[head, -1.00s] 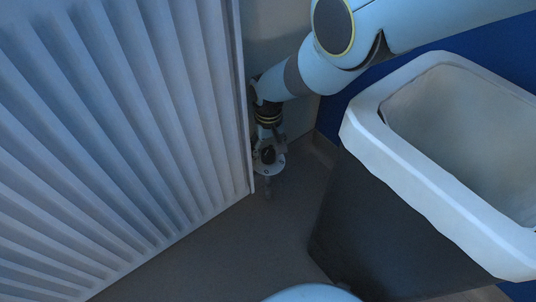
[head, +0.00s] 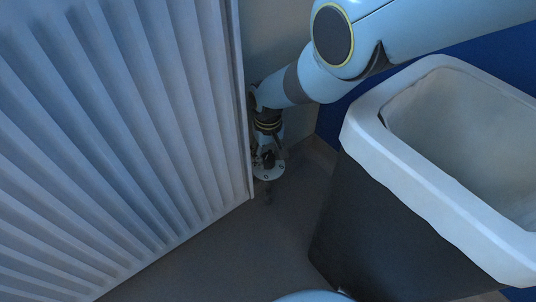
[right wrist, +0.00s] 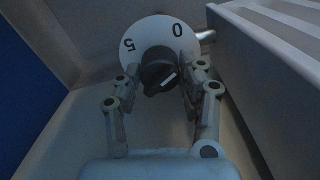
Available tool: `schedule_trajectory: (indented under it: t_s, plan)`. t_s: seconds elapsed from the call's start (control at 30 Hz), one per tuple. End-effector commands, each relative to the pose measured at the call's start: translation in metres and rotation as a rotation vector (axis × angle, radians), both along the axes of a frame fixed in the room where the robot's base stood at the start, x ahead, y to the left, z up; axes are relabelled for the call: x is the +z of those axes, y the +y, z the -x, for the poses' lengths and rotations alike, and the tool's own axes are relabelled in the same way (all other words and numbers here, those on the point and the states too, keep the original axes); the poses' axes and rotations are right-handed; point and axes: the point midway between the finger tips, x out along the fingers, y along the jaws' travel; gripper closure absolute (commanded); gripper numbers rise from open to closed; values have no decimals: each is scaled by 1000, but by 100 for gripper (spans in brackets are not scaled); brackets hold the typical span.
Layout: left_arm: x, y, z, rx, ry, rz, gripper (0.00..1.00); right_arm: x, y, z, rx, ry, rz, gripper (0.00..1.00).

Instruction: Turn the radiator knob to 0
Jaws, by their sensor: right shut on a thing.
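The radiator knob (right wrist: 158,74) is black with a short white mark and sits on a round white dial (right wrist: 158,38). The dial shows a 5 at its left and a 0 at its upper right. The mark is a slanted stroke on the knob's lower right part, not in line with the 0. My right gripper (right wrist: 163,80) is shut on the knob, one finger on each side. In the head view the dial (head: 268,173) shows just below my right gripper (head: 266,158), which partly hides the knob. My left gripper is not in view.
The ribbed white radiator (head: 120,130) fills the left, its edge close beside my right gripper. A dark bin (head: 385,230) with a pale rim stands at the right. Bare floor (head: 225,245) lies between them. A blue wall is behind.

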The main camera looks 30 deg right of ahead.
Motion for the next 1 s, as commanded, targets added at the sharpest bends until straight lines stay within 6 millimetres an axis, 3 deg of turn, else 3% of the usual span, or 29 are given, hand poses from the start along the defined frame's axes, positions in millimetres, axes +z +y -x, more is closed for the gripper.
schedule_trajectory:
  t_s: [0.23,0.57,0.6,0.7,0.77,1.0]
  plan:
    - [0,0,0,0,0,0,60,0,0,0,238,-1,0,93]
    - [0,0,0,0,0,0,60,0,0,0,274,0,0,92]
    - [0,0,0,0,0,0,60,0,0,0,274,0,0,58]
    - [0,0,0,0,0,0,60,0,0,0,273,0,0,45]
    - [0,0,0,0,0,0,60,0,0,0,273,0,0,37]
    - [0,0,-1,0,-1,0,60,0,0,0,272,0,0,37]
